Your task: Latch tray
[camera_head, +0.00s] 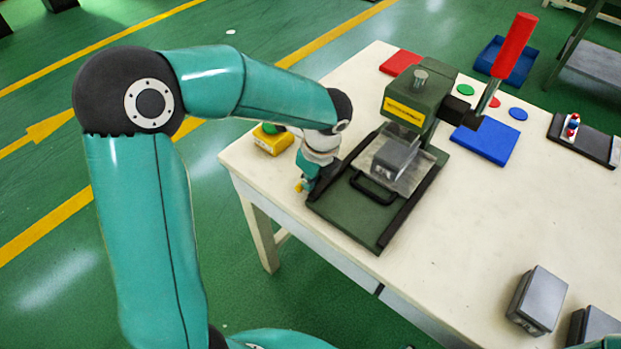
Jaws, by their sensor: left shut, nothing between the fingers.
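The tray (412,183) is a silver plate with a black handle (373,190) at its front. It sits between dark rails on the green base (352,217) of a press (418,95), and a grey mould block (397,156) rests on it. My left gripper (303,184) points down at the left edge of the base, beside the left rail. It is shut and looks empty. A small yellow part shows at its tip; I cannot tell whether it belongs to the latch. My wrist hides part of the rail. My right gripper is not in view.
The press has a raised red lever (514,46) at its right. A yellow box (272,140) with a green button stands behind my left wrist. Blue (486,141) and red (400,62) pads lie nearby. Grey blocks (537,300) stand at the lower right. The table's right-middle is clear.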

